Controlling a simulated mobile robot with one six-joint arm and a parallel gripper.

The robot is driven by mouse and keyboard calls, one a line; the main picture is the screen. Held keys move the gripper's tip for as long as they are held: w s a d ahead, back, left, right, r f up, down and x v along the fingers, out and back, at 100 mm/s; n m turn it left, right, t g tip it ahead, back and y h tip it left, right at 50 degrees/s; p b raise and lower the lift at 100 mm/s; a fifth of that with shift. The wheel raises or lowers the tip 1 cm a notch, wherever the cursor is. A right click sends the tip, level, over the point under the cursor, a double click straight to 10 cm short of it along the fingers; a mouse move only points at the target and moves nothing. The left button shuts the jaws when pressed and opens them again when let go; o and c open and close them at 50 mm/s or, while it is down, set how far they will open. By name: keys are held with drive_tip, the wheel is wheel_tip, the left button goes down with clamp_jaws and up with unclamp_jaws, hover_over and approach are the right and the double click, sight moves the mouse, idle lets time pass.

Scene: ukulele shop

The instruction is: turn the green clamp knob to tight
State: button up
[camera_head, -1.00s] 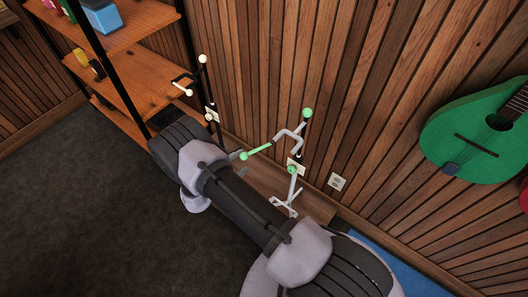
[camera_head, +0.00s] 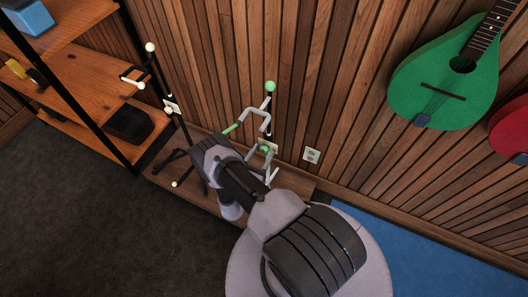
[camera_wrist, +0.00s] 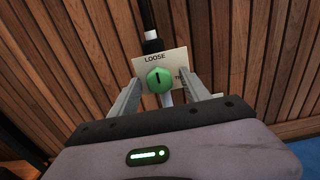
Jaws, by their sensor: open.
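The green clamp knob (camera_wrist: 159,79) sits on a white plate (camera_wrist: 147,66) marked LOOSE at the top and a partly hidden word starting with T at the right. The dark mark on the knob points up toward LOOSE. My gripper (camera_wrist: 158,88) is open, with one finger on each side of the knob and gaps between. I cannot tell how far the tips are from the plate. In the head view the knob (camera_head: 265,149) shows just past my arm, on a stand with green-tipped arms (camera_head: 257,112).
A similar black stand with white tips (camera_head: 150,47) stands to the left, beside wooden shelves (camera_head: 75,40). A slatted wall with an outlet plate (camera_head: 311,155) is behind. A green instrument (camera_head: 450,75) hangs at the right, above a blue mat (camera_head: 425,255).

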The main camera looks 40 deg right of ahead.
drive_tip(key=shift+x, duration=0.85)
clamp_jaws()
drive_tip(key=m, duration=0.4)
drive_tip(key=shift+m, duration=0.3)
unclamp_jaws()
drive_tip(key=shift+a, duration=0.1)
